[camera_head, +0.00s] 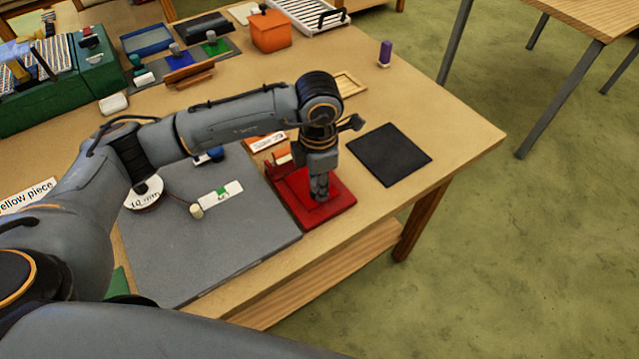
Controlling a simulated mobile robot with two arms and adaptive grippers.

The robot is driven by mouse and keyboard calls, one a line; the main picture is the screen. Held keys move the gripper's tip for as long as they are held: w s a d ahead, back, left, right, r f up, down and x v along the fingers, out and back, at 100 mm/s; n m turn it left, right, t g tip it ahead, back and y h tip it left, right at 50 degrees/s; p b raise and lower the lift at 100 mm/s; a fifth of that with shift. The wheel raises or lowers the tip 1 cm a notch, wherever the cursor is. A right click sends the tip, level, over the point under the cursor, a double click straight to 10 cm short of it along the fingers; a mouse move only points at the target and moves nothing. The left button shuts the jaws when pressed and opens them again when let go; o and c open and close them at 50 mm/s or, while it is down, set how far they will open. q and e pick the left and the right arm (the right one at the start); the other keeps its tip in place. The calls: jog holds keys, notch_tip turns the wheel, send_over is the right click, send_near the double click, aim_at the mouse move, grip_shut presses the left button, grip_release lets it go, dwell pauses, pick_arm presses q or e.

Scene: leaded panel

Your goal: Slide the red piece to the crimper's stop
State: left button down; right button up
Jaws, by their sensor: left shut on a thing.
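My left gripper (320,190) points down over the red device (337,208) at the right front of the workbench, which I take for the crimper. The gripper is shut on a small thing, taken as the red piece. That piece is hidden by the fingers and blends with the red base, so its gap to the stop cannot be told. A raised red and orange part (280,160) stands at the device's back left, partly behind the gripper. My right gripper is not in view.
A grey mat (225,250) lies left of the device, with a round labelled spool (144,194) and a green-and-white card (217,194). A black square pad (389,154) lies to the right. An orange box (270,32) stands behind. The bench's right corner is clear.

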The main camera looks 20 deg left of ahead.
pick_arm(q)
jog(key=c, duration=1)
grip_release()
notch_tip(320, 180, up, 12)
